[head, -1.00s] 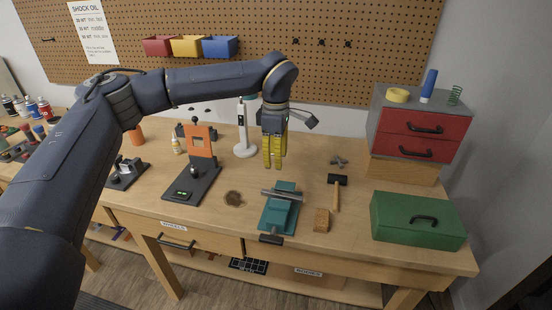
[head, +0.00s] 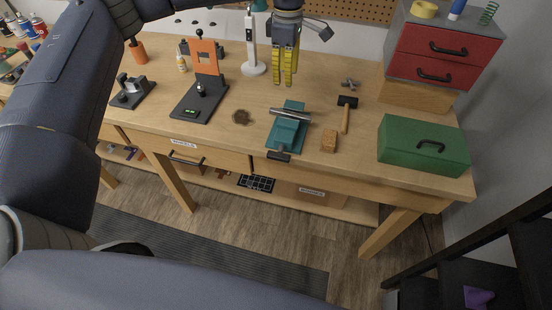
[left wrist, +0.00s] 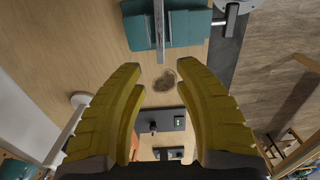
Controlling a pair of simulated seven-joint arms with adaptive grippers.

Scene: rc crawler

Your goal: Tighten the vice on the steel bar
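The teal vice (head: 283,135) stands at the front edge of the workbench, with its dark handle (head: 279,156) at the front. The steel bar (head: 291,115) lies across the top of the vice. My left gripper (head: 287,83) hangs above and behind the vice, fingers down. Its yellow fingers (left wrist: 160,66) are apart with nothing between them. Whether the jaws touch the bar is unclear. My right gripper is not in view.
A mallet (head: 346,112) and a wooden block (head: 329,141) lie right of the vice, then a green toolbox (head: 423,146). A dark stand with an orange plate (head: 207,58) is to the left. A white post (head: 250,45) stands behind. A brown stain (head: 242,117) marks the bench.

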